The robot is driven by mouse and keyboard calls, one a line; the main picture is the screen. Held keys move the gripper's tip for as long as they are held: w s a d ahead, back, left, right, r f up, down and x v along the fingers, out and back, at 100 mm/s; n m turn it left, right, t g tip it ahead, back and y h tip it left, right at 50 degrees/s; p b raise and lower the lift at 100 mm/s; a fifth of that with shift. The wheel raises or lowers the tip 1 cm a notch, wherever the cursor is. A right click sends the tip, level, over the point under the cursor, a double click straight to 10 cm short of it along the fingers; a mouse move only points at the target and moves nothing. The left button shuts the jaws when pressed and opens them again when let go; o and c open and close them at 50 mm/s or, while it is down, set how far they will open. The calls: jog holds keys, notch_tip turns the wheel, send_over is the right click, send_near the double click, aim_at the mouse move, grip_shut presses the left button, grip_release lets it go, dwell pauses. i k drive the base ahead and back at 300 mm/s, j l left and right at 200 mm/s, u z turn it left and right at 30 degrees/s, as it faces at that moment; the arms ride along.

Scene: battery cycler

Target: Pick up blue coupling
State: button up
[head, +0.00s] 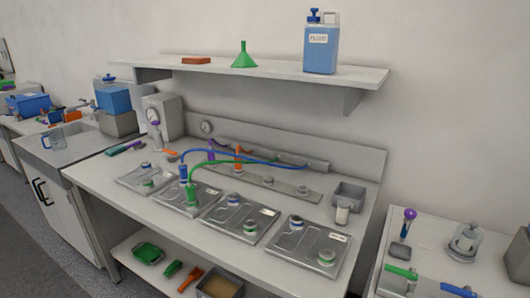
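A blue coupling (183,173) stands upright on the second metal plate from the left (213,207) on the bench. A blue hose (240,152) rises from its top and arches right to the rail at the back of the bench. A green coupling (192,195) stands just in front of it and slightly right, with a green hose (222,164) running back from it. The two look very close; I cannot tell if they touch. My gripper is not in view.
Several metal plates with round ports line the bench (345,200). A small grey bin (348,196) stands at the back right. A shelf (280,75) above holds a blue jug (321,45), a green funnel (244,56) and a brown block (196,61).

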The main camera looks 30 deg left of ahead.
aim_at(183, 167)
jog(key=u, duration=1.85)
